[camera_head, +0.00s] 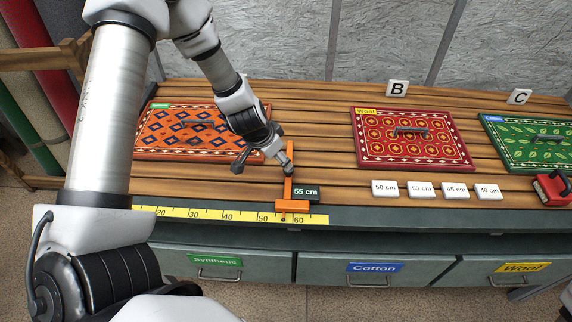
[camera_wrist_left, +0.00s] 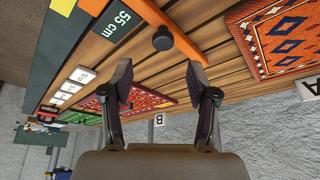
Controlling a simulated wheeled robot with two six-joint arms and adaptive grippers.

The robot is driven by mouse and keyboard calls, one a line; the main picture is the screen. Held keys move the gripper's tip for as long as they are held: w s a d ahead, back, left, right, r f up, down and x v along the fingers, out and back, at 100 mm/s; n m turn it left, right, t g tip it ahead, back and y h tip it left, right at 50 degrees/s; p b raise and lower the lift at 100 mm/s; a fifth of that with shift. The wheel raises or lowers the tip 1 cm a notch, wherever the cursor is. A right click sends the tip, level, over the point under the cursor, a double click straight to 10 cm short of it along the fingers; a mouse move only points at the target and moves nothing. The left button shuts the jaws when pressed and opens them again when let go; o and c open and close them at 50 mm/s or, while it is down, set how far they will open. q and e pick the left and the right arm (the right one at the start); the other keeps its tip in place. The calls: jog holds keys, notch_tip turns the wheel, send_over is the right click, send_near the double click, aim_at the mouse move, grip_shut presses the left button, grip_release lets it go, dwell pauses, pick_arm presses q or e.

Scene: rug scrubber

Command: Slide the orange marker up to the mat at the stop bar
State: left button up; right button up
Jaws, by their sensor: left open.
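The orange marker (camera_head: 290,206) is a T-shaped slider with its foot on the yellow ruler (camera_head: 230,216), between the 50 and 60 marks. Its long bar and black knob (camera_wrist_left: 162,38) show in the wrist view. A dark "55 cm" plate (camera_head: 306,192) is beside the bar. The orange patterned mat (camera_head: 160,147), labelled Synthetic, lies left of the marker, with bare slats between them. My left gripper (camera_head: 261,161) is open and empty near the knob; its spread fingers also show in the wrist view (camera_wrist_left: 160,78). My right gripper is out of view.
A red Wool mat (camera_head: 366,152) and a green Cotton mat (camera_head: 497,151) lie to the right. Several white number tiles (camera_head: 421,189) and a red-and-black tool (camera_head: 551,188) are near the front edge. Labelled drawers (camera_head: 374,271) are below.

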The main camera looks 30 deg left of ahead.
pick_arm(q)
jog(key=b+x, duration=0.3)
jog(key=x, duration=0.1)
jog(key=b+x, duration=0.2)
jog(key=x, duration=0.2)
jog(key=shift+w+a+b, duration=0.2)
jog(key=shift+w+b, duration=0.1)
jog(key=shift+b, duration=0.1)
jog(key=shift+f, duration=0.2)
jog(key=shift+w, duration=0.1)
jog(key=shift+r, duration=0.1)
jog(key=c, duration=0.9)
